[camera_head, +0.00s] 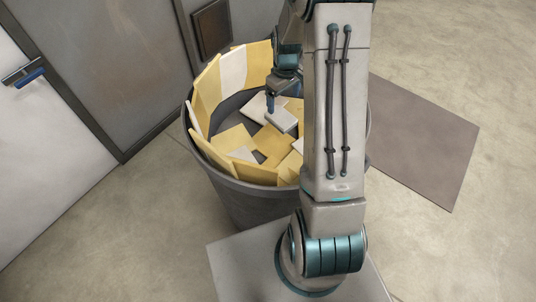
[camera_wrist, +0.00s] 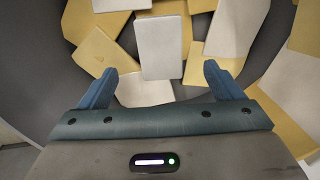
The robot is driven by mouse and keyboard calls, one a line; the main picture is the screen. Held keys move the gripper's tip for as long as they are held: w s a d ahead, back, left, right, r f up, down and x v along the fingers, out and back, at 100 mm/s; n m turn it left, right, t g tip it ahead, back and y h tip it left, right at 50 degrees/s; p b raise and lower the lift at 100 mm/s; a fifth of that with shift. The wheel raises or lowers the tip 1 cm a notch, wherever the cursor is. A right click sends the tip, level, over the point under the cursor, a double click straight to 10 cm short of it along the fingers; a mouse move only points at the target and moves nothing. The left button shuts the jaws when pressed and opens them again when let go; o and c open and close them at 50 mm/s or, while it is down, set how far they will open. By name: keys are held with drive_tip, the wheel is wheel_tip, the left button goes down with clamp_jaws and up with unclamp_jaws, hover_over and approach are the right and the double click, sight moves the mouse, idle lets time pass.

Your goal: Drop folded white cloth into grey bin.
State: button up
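The grey bin (camera_head: 245,202) stands on the floor and holds many yellow and white flat pieces. My gripper (camera_head: 271,104) is inside its mouth, above the contents. A folded white cloth (camera_head: 282,121), a thick pale rectangle, lies on the pile just below the fingertips. In the wrist view, my gripper (camera_wrist: 159,70) is open, its two blue fingers wide apart. The white cloth (camera_wrist: 160,46) shows beyond and between the fingertips, with a gap on both sides. Other white pieces lie around it, so I cannot be certain which is the task's cloth. My arm hides the bin's right side.
Yellow and white sheets (camera_head: 207,90) stand along the bin's inner wall. A grey door (camera_head: 110,60) and wall are behind left. A flat brown mat (camera_head: 425,140) lies on the floor at right. The floor left of the bin is clear.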

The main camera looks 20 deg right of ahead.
wheel_tip(320, 180, up, 14)
idle(0.7)
drive_tip(key=shift+a, duration=0.1)
